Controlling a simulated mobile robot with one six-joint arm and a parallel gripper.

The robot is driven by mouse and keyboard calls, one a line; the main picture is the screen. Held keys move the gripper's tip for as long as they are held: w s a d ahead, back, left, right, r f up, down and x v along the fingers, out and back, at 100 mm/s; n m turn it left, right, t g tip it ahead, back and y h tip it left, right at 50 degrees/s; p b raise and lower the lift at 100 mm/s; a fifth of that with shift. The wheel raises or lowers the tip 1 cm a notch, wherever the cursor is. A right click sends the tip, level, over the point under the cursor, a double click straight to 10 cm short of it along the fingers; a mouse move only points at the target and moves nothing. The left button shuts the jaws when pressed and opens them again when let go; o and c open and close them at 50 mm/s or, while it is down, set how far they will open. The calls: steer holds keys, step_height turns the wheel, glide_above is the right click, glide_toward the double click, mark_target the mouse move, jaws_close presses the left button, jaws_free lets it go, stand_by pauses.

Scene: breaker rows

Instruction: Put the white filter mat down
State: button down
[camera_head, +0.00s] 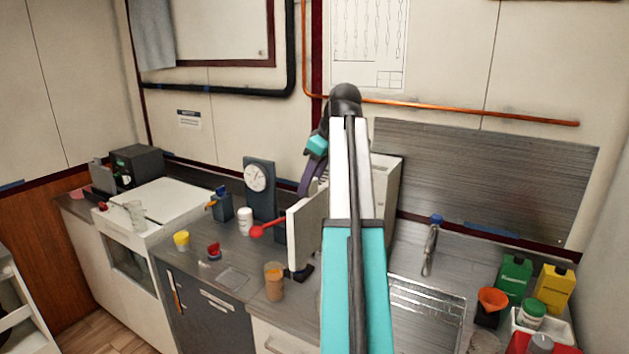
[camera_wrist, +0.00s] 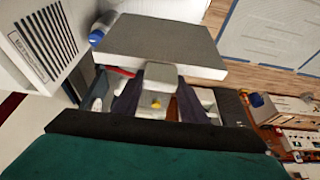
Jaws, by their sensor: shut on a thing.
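The white filter mat (camera_head: 305,232) is a flat, pale square slab, held up on edge above the counter in the head view. In the wrist view the mat (camera_wrist: 160,42) looks light grey and lies across the front of my fingers. My gripper (camera_wrist: 157,100) is shut on a pale block at the mat's near side. In the head view my gripper (camera_head: 311,182) is mostly hidden behind my arm and the mat. I cannot tell whether the mat's lower edge touches anything.
A white vented box (camera_head: 385,190) stands right behind my arm. A dial gauge (camera_head: 257,178), a red-topped item (camera_head: 213,251), a yellow cup (camera_head: 181,240) and an amber jar (camera_head: 274,283) stand near the mat. A sink with a drainer (camera_head: 428,300) lies right. The white worktop (camera_head: 165,203) at left has free room.

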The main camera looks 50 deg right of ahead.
steer(key=w+a+f+n, duration=0.1)
steer(key=w+a+f, duration=0.25)
steer(key=a, duration=0.55)
steer(key=w+a+f+n+y, duration=0.15)
steer(key=w+a, duration=0.25)
steer(key=a, duration=0.4)
steer(key=w+a+f+n, duration=0.2)
steer(key=w+a+f, duration=0.2)
steer(key=a, duration=0.5)
steer(key=a+f+m+h, duration=0.1)
steer(key=a+f+m, duration=0.2)
steer(key=a, duration=0.6)
steer(key=a+f+m+h+b, duration=0.1)
steer(key=a+f+m, duration=0.3)
steer(key=a+f, duration=0.3)
steer(key=shift+s+a+f+h, duration=0.3)
steer(key=shift+a+f+h, duration=0.1)
steer(key=shift+a, duration=1)
steer(key=shift+a, duration=0.1)
